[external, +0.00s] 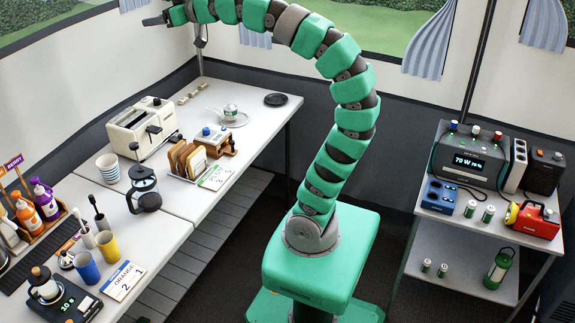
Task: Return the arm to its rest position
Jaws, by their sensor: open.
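My green segmented arm rises from its base in the middle of the external view and arches up and to the left. My gripper (155,20) is at the top left, high above the far part of the white table, near the awning wall. It looks small and dark, with its jaws open and nothing seen between them. The arm is raised and stretched out, clear of the things on the table.
The white table (262,112) on the left holds a toaster (142,127), a toast rack (187,160), a French press (144,190), cups and bottles. A metal pole (199,60) stands near the arm. A right-hand shelf (455,262) carries a power station (468,155) and a red lamp (533,220).

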